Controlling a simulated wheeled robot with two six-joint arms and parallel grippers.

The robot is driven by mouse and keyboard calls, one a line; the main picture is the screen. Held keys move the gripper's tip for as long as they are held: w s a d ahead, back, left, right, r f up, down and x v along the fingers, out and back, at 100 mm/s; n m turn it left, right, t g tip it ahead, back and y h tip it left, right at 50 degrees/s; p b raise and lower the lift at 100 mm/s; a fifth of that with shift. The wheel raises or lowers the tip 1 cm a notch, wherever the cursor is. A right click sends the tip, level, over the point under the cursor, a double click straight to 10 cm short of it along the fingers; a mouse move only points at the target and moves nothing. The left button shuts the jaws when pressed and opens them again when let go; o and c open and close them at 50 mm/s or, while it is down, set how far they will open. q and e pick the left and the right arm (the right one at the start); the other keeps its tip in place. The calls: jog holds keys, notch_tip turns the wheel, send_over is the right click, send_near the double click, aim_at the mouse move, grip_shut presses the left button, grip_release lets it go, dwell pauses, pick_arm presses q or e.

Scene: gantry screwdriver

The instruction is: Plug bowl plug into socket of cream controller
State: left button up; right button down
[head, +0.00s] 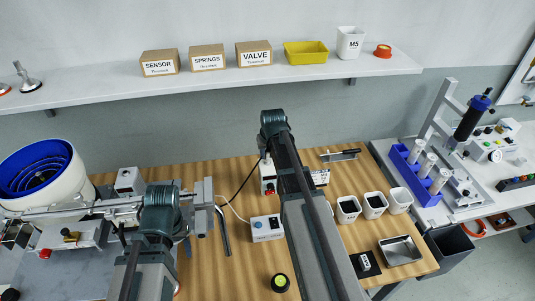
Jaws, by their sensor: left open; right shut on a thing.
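Two pale boxes stand mid-table: a controller with a red button (268,187), partly behind my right arm, and one with a blue knob (267,228) nearer the front. I cannot tell which is the cream controller. My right gripper (265,160) is mostly hidden behind its wrist, just past the red-button box. A black cable (243,187) runs up to it; the bowl plug in its jaws is hidden, and so is any socket. My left gripper (183,240) is open, mostly hidden by its wrist, beside the feeder track.
A blue bowl feeder (42,168) stands at left. A white cable (235,212) leads to the blue-knob box.

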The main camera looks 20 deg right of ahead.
aim_at(268, 154)
jog(key=shift+f+b, duration=0.35)
jog(key=shift+f, duration=0.05)
dwell(0.4)
jog(key=c, duration=0.5)
grip_release()
jog(key=shift+p+v, duration=2.6)
jog(key=shift+v, duration=0.15)
jog(key=shift+s+f, duration=0.1)
jog(key=shift+s, duration=0.05)
